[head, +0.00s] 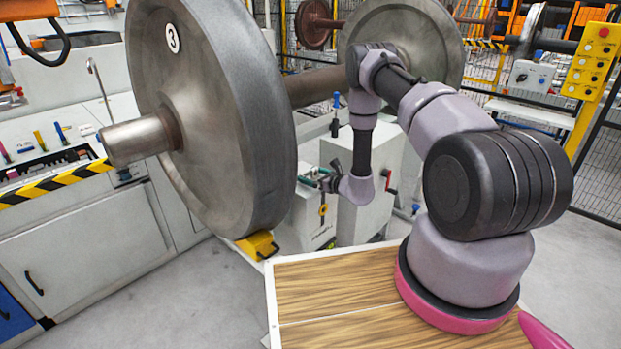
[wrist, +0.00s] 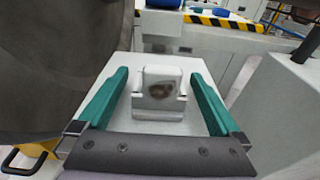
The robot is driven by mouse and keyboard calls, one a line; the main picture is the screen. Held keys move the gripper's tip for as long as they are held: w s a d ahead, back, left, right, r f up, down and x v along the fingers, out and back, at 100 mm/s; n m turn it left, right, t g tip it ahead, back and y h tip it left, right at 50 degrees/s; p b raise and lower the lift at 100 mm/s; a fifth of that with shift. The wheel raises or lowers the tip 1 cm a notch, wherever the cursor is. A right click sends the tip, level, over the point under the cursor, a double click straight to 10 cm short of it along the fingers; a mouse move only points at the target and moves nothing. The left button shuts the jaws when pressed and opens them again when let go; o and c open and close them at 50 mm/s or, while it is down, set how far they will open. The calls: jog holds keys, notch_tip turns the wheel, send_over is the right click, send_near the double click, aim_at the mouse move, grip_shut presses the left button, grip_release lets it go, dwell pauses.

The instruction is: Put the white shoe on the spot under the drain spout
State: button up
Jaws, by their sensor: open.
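A pale, blocky piece with raised sides and a dark stain on its face, which looks like the white shoe (wrist: 146,76), sits on a white cabinet top (wrist: 122,125) in the wrist view. My gripper (wrist: 160,76) is open, its two green fingers on either side of the piece with a visible gap on each side. In the head view my gripper (head: 312,180) is low beside the big wheel, over the white cabinet (head: 305,222); the piece is too small to make out there. I cannot make out the drain spout or its spot for sure.
A large steel wheel (head: 215,110) on an axle stands close left of my arm, with a yellow chock (head: 258,246) under it. A curved tap (head: 98,78) rises from the left bench (head: 80,235). A second white cabinet (head: 360,200) stands right of my gripper.

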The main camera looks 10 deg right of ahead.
grip_shut()
